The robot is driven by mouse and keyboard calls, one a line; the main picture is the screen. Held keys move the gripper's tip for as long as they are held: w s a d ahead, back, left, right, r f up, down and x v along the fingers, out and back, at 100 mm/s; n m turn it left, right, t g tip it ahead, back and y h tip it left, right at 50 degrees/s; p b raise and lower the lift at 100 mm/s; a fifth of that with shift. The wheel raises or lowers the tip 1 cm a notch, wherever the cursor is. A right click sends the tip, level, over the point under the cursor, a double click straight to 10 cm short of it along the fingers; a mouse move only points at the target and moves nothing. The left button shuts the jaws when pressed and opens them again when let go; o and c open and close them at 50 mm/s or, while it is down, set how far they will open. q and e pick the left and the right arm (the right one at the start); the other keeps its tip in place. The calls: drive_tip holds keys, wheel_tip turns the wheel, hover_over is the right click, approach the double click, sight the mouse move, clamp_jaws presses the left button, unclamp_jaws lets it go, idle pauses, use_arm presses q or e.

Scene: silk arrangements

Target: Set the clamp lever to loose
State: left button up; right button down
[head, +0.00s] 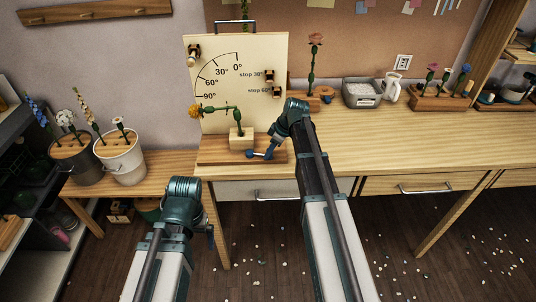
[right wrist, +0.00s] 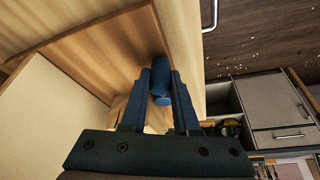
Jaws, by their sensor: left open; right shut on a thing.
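A wooden clamp block (head: 241,138) stands on a brown base (head: 215,150) in front of a cream angle board (head: 222,70). It holds a bent green stem with a yellow flower (head: 194,111). My right gripper (head: 270,152) is low at the front right of the block. In the right wrist view, my right gripper (right wrist: 161,100) is shut on the blue clamp lever (right wrist: 159,88). The lever also shows in the head view (head: 252,154); its setting cannot be read. My left gripper (head: 209,232) is open, in front of the table, away from the clamp.
White and dark buckets (head: 121,160) with flowers stand at the left. A pink flower in a wooden holder (head: 314,70) stands right of the board. A grey tray (head: 362,94) and a white mug (head: 390,89) are farther right. The right front of the table is clear.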

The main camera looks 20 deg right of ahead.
drive_tip(key=shift+w+d+n+g, duration=0.3)
drive_tip(key=shift+w+n, duration=0.3)
drive_tip(key=shift+n, duration=0.4)
drive_tip(key=c, duration=0.7)
unclamp_jaws()
drive_tip(key=shift+o, duration=0.2)
drive_tip(key=shift+r, duration=0.1)
drive_tip(key=p+v, duration=1.2)
drive_tip(key=v, duration=0.1)
drive_tip(key=shift+d+r+p, duration=0.25)
drive_tip(key=shift+d+p, duration=0.1)
drive_tip(key=shift+p, duration=0.05)
